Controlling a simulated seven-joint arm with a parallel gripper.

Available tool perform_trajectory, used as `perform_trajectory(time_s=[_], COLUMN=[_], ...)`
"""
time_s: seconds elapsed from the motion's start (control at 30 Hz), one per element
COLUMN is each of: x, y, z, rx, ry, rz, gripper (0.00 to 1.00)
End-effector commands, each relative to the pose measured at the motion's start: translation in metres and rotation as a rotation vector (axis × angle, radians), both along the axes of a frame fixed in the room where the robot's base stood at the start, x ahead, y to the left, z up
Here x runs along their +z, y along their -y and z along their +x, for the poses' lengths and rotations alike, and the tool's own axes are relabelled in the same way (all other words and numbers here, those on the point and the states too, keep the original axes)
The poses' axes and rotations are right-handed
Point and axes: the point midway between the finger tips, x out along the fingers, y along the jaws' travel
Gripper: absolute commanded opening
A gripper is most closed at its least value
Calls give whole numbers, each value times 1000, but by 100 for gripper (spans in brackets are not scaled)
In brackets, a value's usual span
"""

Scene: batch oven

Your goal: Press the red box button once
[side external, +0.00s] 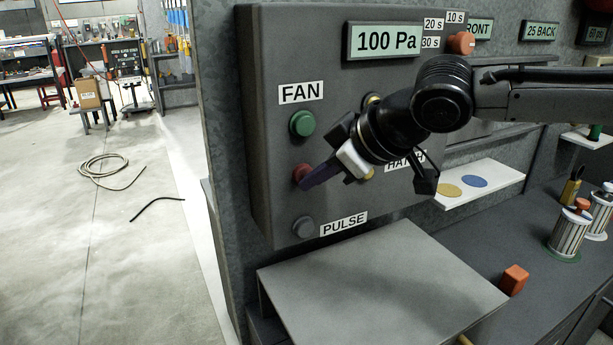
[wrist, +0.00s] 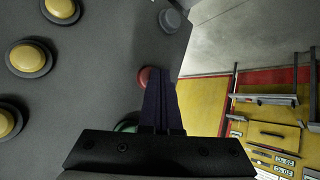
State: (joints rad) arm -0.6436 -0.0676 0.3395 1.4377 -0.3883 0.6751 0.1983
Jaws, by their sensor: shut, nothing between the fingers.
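The red button (side external: 301,172) sits on the dark grey control box (side external: 262,60), below the green FAN button (side external: 302,124) and above the grey PULSE button (side external: 303,227). My gripper (side external: 309,180) is shut and empty, its dark fingertips right at the red button and covering part of it in the side view. In the wrist view the red button (wrist: 144,76) shows just left of my fingertips (wrist: 162,75). I cannot tell whether they touch it. The grey button (wrist: 170,20) lies beyond them, and the green button (wrist: 127,126) is partly hidden near the gripper body.
Yellow buttons (wrist: 30,58) stand beside the red one on the box, partly behind my wrist in the side view. A display (side external: 385,41) reads 100 Pa. A grey plate (side external: 380,285) juts out below, with a small orange block (side external: 513,280) at its right.

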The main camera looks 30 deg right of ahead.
Motion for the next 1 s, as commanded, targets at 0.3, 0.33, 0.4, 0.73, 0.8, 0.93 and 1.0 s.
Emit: perform_trajectory(time_s=[0.3, 0.33, 0.4, 0.73, 0.8, 0.93, 1.0], x=[1, 1, 0, 0, 0, 0, 0], y=[0, 0, 0, 0, 0, 0, 0], z=[-5, -7, -10, -17, -17, -20, -25], rx=[1, 1, 1, 0, 0, 1, 2], ry=[1, 2, 1, 1, 1, 1, 1], rz=[0, 0, 0, 1, 1, 0, 0], gripper=[0, 0, 0, 0, 0, 0, 0])
